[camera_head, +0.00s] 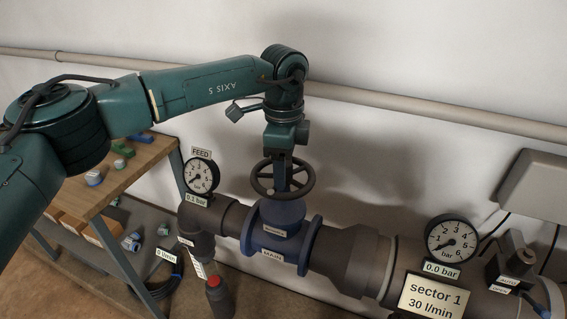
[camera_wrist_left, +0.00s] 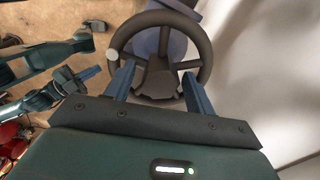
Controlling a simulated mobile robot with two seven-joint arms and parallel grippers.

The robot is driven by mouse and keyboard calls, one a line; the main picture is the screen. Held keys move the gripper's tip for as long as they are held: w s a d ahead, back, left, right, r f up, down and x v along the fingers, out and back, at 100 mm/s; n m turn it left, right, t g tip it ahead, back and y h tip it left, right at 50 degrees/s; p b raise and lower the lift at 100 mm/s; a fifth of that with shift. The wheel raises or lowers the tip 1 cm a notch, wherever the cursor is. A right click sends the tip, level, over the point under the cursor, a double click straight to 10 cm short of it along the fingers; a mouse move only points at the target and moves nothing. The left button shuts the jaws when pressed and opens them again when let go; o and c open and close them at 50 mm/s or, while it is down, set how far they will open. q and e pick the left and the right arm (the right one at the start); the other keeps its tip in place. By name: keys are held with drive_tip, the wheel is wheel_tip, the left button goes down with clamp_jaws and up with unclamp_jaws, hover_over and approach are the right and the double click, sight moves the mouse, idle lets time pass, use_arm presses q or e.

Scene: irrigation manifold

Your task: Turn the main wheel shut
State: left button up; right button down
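The main wheel (camera_head: 283,178) is a dark handwheel on top of the blue valve body (camera_head: 280,236) marked MAIN. My left gripper (camera_head: 281,188) is above it, pointing down, with its fingers reaching to the wheel. In the left wrist view the wheel (camera_wrist_left: 203,45) has a pale knob (camera_wrist_left: 113,54) on its rim. There the fingers of my left gripper (camera_wrist_left: 157,88) stand wide apart, on either side of the wheel's middle. I cannot tell whether they touch it. A gripper on my other arm (camera_wrist_left: 82,76) shows small at the left of the left wrist view; its opening is unclear.
A second gauge (camera_head: 451,239) and a sector 1 sign (camera_head: 432,298) are on the right. A wooden bench (camera_head: 143,165) is at left. A wall pipe (camera_head: 430,116) runs behind.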

use_arm(q)
drive_tip(key=c, duration=0.8)
